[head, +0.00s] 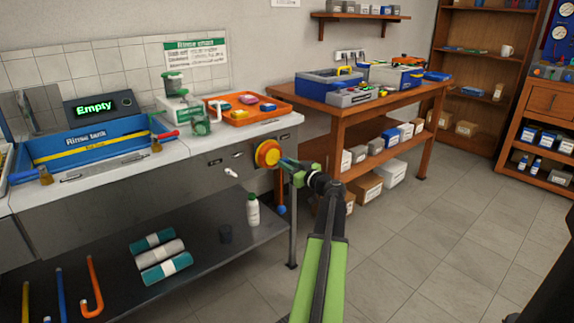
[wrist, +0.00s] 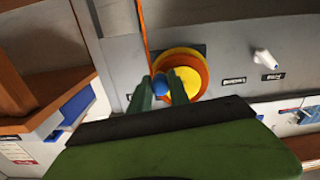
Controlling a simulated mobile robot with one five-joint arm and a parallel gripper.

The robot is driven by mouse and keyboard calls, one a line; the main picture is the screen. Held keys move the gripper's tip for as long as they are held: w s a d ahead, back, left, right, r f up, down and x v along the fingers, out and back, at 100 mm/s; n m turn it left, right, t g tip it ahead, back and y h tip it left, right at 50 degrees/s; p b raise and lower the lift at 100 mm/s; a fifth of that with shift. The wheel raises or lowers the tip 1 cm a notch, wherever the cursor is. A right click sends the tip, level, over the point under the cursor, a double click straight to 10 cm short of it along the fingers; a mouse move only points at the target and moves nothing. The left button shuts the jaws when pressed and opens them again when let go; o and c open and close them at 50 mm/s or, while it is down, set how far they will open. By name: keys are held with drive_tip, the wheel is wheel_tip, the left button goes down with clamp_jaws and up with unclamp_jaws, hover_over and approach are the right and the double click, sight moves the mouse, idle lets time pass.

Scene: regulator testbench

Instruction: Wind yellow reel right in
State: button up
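The yellow reel (head: 267,153) is mounted on the grey front of the bench, with an orange rim and a yellow middle. It also shows in the wrist view (wrist: 182,72), where a blue knob (wrist: 159,84) stands in front of it, off its centre. An orange cord (wrist: 145,30) runs off the reel. In the head view a blue piece (head: 281,210) hangs below the reel. My gripper (head: 281,163) is at the reel's right side. In the wrist view its two fingers (wrist: 160,90) lie on both sides of the blue knob and appear to touch it.
A white knob (head: 231,172) sits on the panel left of the reel. An orange tray (head: 250,116) and a blue rinse tank (head: 80,147) stand on the bench top. A white bottle (head: 252,210) stands on the lower shelf. A wooden workbench (head: 340,116) is to the right.

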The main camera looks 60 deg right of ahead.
clamp_jaws()
drive_tip(key=shift+f, duration=0.1)
